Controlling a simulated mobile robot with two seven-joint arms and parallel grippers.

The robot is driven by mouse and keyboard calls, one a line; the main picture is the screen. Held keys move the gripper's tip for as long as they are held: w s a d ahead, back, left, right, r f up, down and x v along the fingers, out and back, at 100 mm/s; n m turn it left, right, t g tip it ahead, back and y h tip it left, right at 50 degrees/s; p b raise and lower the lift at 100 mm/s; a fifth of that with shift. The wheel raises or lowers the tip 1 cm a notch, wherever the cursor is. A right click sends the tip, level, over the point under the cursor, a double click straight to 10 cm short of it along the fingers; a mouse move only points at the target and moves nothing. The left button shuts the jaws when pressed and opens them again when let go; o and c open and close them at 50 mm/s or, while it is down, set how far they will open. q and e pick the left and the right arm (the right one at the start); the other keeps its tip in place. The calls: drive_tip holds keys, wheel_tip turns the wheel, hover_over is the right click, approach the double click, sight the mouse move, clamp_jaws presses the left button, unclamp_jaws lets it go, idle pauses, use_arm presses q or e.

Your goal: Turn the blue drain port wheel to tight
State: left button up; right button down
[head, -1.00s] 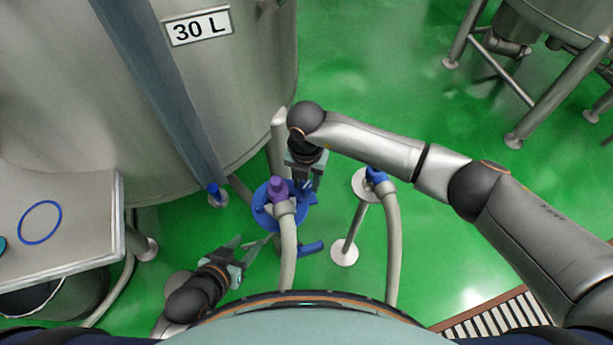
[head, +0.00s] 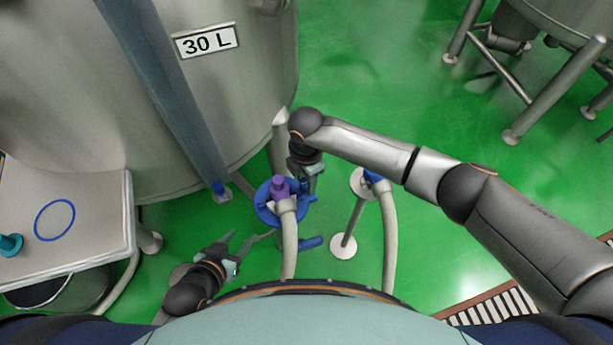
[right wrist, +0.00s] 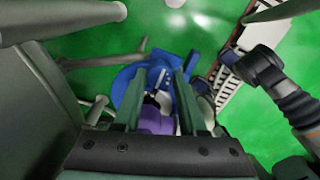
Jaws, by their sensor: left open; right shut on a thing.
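The blue wheel (head: 264,207) sits around a pipe fitting with a purple cap (head: 279,186) and a grey hose, low in front of the tank. My right gripper (head: 303,192) reaches down from behind it and is shut on the far right part of the wheel. In the right wrist view the wheel (right wrist: 125,84) shows beside and between the fingers (right wrist: 158,88), with the purple cap (right wrist: 156,120) close below. The fingertip contact is partly hidden. My left gripper (head: 240,244) is open and empty, lower left of the wheel. Any tight mark cannot be made out.
A blue lever (head: 311,242) sticks out just below the wheel. A second hose with a blue fitting (head: 374,176) stands to the right. The 30 L tank (head: 225,90) fills the upper left. A metal table (head: 95,215) is at left.

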sight(306, 183)
idle(0.5)
drive_tip(key=c, duration=0.8)
unclamp_jaws()
drive_tip(key=o, duration=0.3)
drive_tip(key=shift+o, duration=0.2)
wheel_tip(306, 183, up, 13)
drive_tip(key=p, duration=0.1)
drive_tip(key=shift+f, duration=0.2)
drive_tip(key=shift+p, duration=0.3)
